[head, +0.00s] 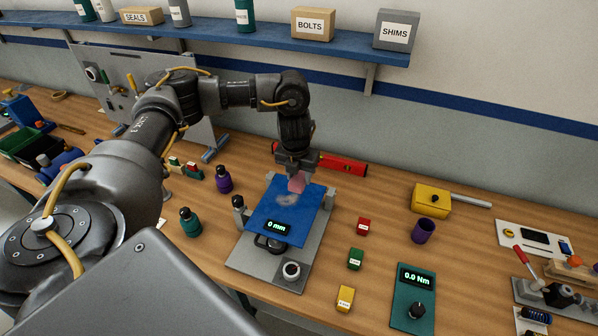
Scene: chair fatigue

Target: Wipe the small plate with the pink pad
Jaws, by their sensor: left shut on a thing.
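My left gripper (298,174) points down over the back of a blue plate (300,215) and is shut on the pink pad (298,184). The pad is at or just above the plate's surface; I cannot tell if it touches. A pale greyish smudge (286,200) lies on the plate just below and left of the pad. The blue plate sits on a grey metal fixture (311,250), with a display reading "0 mm" at its front. My right gripper is not in view.
A red level (343,165) lies behind the plate. Purple (223,179) and teal (190,222) bottles stand at left. Small red (363,226), green (355,259) and yellow (345,298) blocks, a torque meter (414,290) and a purple cup (423,231) stand at right. A blue shelf (350,48) hangs above.

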